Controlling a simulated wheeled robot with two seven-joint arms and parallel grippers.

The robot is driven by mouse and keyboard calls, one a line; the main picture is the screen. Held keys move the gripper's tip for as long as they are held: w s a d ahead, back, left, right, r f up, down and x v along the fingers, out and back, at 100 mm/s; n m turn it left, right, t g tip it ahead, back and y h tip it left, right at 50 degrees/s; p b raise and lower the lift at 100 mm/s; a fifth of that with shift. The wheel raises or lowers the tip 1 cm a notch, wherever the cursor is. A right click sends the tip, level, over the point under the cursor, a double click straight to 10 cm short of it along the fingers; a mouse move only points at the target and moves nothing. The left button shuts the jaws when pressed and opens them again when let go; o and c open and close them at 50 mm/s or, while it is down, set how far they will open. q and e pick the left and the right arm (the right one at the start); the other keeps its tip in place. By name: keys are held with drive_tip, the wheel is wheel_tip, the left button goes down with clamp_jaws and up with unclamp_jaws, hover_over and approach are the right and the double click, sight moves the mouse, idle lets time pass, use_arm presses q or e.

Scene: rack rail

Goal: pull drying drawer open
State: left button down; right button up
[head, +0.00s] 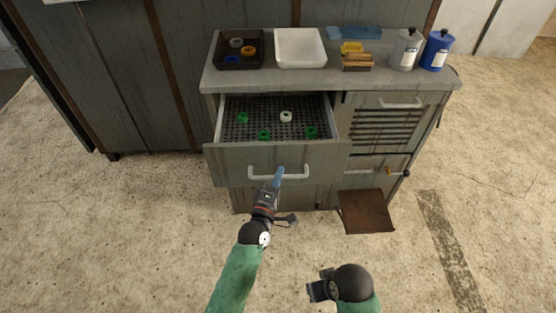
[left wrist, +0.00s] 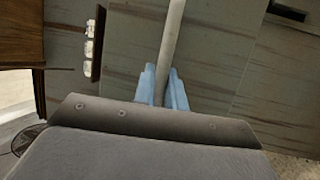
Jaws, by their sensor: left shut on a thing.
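The drying drawer (head: 235,160) stands pulled out from the left side of the grey cabinet. Its perforated floor (head: 265,108) shows, with several small green rings and one white ring on it. Its white bar handle (head: 298,173) crosses the drawer front. My left gripper (head: 278,177) is shut on that handle near its middle. In the left wrist view the blue fingertips (left wrist: 165,88) sit on both sides of the pale handle bar (left wrist: 171,35). My right gripper (head: 318,287) is at the bottom, apart from the cabinet; its fingers are too unclear to judge.
The cabinet top holds a black tray (head: 222,61) with rings, a white bin (head: 300,62), a brown stack (head: 357,62), and a grey bottle (head: 405,50) and a blue bottle (head: 436,51). A brown flap (head: 366,211) juts out low at the right. The floor in front is clear.

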use_arm(q)
drive_tip(key=shift+s, duration=1)
use_arm(e)
drive_tip(key=shift+s+d+r, duration=0.15)
drive_tip(key=shift+d+r, duration=0.15)
use_arm(q)
drive_tip(key=c, duration=1.5)
unclamp_jaws()
drive_tip(key=shift+o, duration=0.2)
drive_tip(key=shift+f, duration=0.1)
